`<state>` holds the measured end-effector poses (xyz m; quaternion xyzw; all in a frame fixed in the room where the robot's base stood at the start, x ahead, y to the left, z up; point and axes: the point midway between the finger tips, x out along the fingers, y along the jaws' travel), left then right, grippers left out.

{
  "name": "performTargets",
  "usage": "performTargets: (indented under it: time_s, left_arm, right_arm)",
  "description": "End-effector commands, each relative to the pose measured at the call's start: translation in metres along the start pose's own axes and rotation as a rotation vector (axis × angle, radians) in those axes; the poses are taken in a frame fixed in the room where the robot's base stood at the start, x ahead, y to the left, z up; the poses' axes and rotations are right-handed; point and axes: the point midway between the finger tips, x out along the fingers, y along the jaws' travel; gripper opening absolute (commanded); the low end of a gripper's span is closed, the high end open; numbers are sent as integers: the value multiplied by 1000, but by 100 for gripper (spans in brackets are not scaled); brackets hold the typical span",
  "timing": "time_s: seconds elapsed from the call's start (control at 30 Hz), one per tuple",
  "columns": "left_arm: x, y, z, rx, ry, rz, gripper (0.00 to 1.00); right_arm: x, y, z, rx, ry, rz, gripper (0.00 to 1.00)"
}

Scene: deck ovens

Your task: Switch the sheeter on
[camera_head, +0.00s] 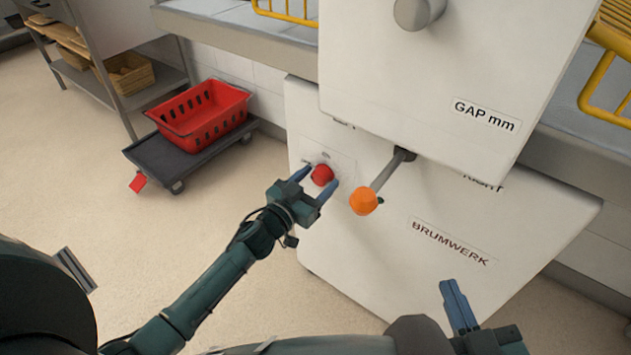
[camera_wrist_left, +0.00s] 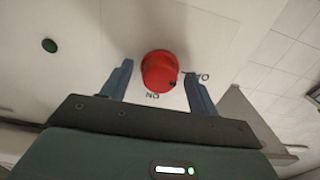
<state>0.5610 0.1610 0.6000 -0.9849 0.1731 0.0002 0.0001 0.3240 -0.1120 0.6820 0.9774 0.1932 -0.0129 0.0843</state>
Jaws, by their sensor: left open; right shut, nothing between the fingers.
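The sheeter (camera_head: 400,100) is a white machine with labels "GAP mm" and "BRUMWERK". A round red knob (camera_head: 322,174) sits on its lower front panel; it also shows in the left wrist view (camera_wrist_left: 159,72), with lettering partly hidden around it. My left gripper (camera_head: 317,181) is open, with its fingers on either side of the knob; in the left wrist view the fingers (camera_wrist_left: 158,71) flank it with gaps visible. I cannot tell whether they touch it. My right gripper (camera_head: 449,286) is shut and empty, low in front of the machine, away from the knob.
A lever with an orange ball (camera_head: 363,201) juts out just right of the knob. A dark green button (camera_wrist_left: 49,45) shows in the left wrist view. A red basket (camera_head: 203,113) rests on a dark dolly (camera_head: 150,152) at left. Open floor lies in front.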

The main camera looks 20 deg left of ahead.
Motion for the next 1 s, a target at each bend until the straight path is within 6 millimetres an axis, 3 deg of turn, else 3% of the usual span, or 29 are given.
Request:
performTargets:
  time_s: [0.57,1.0]
  left_arm:
    - [0,0,0,0,0,0,17]
    - [0,0,-1,94,1,0,15]
  right_arm:
    - [0,0,0,0,-1,0,0]
    - [0,0,-1,2,-9,-1,0]
